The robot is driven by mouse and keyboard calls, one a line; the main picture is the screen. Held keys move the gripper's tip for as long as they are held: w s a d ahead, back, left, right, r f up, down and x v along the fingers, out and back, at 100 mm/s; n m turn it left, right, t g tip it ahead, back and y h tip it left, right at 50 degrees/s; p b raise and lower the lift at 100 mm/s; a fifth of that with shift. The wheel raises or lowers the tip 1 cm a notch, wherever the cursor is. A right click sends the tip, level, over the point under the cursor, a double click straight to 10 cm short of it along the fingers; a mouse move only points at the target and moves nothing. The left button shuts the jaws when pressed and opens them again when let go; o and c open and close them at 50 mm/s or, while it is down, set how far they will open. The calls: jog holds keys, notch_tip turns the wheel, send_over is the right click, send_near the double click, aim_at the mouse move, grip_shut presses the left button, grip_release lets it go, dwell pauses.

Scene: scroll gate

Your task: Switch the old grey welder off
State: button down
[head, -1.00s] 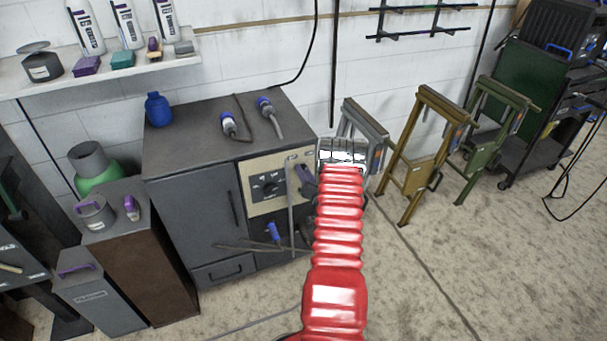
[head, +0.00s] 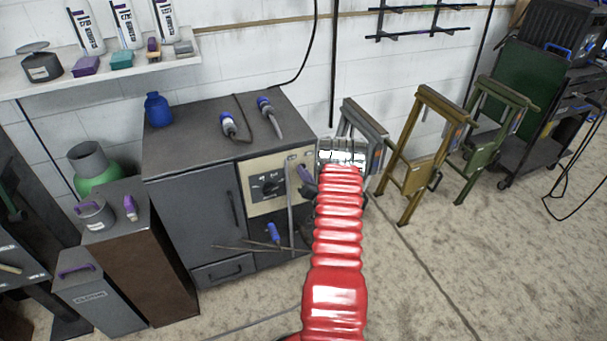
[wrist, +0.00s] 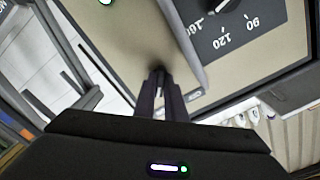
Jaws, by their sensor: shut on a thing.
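The old grey welder (head: 187,220) is a dark grey cabinet against the wall with a beige control panel (head: 265,205). The panel carries a black dial (head: 268,186), whose scale also shows upside down in the wrist view (wrist: 235,30). My gripper (head: 303,174) is at the panel's right side, partly hidden by my red arm. In the wrist view my gripper's fingers (wrist: 160,92) are together on a small dark part at the panel, beside a grey upright bar. This part looks like the switch; the fingers hide most of it.
Thin rods (head: 240,247) stick out in front below the panel. Folding stands (head: 425,150) stand to the right. The floor at the front right is clear.

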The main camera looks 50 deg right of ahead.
jog(key=shift+w+n, duration=0.15)
jog(key=shift+n, duration=0.35)
jog(key=shift+w+a+r+n, duration=0.1)
jog(key=shift+n, duration=3.7)
jog(key=shift+w+a+n, duration=0.1)
jog(key=shift+n, duration=3.7)
jog(key=c, duration=2.1)
grip_release()
jog(key=shift+o, duration=1.4)
jog(key=shift+s+d, duration=0.15)
